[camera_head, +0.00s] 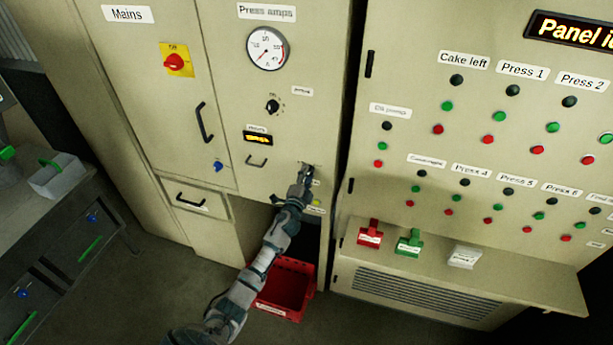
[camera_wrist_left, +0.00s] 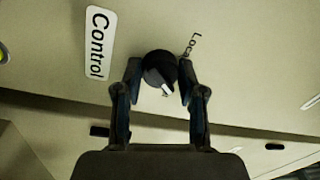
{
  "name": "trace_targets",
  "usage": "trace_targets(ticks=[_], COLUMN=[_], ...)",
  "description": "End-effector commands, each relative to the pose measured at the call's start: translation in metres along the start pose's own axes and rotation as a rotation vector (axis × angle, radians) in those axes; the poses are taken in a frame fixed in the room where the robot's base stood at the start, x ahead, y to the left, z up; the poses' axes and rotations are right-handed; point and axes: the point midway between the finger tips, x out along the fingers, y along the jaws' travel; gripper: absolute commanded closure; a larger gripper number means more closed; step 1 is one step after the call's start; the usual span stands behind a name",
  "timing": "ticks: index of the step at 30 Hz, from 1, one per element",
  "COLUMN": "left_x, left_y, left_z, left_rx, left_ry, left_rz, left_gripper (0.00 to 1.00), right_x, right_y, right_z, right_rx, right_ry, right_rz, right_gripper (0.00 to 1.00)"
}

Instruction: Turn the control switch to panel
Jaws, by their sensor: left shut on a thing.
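The control switch (camera_wrist_left: 158,66) is a round black knob with a pale pointer mark, in the wrist view. The mark points down and slightly right in that picture. A "Control" label (camera_wrist_left: 98,43) is on its left, and a partly readable word like "Local" (camera_wrist_left: 194,46) is at its upper right. The fingers of my left gripper (camera_wrist_left: 160,75) are shut on the knob, one on each side. In the head view my left gripper (camera_head: 305,174) is at the lower part of the middle cabinet and hides the knob. The "Panel" lettering is not visible beside the knob. My right gripper is not in view.
Above are a "Press amps" gauge (camera_head: 267,48) and a small black dial (camera_head: 272,106). The button panel (camera_head: 430,110) is to the right, above a shelf with red, green and white items. A red bin (camera_head: 312,278) is below my arm. A workbench (camera_head: 30,215) stands at left.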

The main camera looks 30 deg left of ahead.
Motion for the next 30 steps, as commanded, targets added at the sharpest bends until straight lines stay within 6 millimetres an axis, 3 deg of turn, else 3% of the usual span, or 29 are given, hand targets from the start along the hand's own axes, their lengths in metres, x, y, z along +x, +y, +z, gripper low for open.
trace_targets(ticks=[9, 25, 26, 28, 30], left_x=[0.0001, -0.0001, -0.0002, -0.0002, -0.0001], left_y=[0.0005, 0.0014, 0.0014, 0.0015, 0.0011], left_z=[0.0, 0.0004, 0.0004, 0.0005, 0.0004], left_rx=[0.11, 0.13, 0.13, 0.13, 0.129], left_ry=[0.008, 0.009, 0.009, 0.009, 0.009], left_rz=[0.003, 0.004, 0.005, 0.004, 0.004], left_gripper=[0.95, 0.95, 0.53, 0.36, 0.35], right_x=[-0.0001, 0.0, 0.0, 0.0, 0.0], right_y=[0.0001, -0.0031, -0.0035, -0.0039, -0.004], right_z=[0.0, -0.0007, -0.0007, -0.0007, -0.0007], right_rx=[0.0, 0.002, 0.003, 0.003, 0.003], right_ry=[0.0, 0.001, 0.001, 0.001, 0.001], right_rz=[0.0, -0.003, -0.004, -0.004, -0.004], right_gripper=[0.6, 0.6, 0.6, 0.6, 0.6])
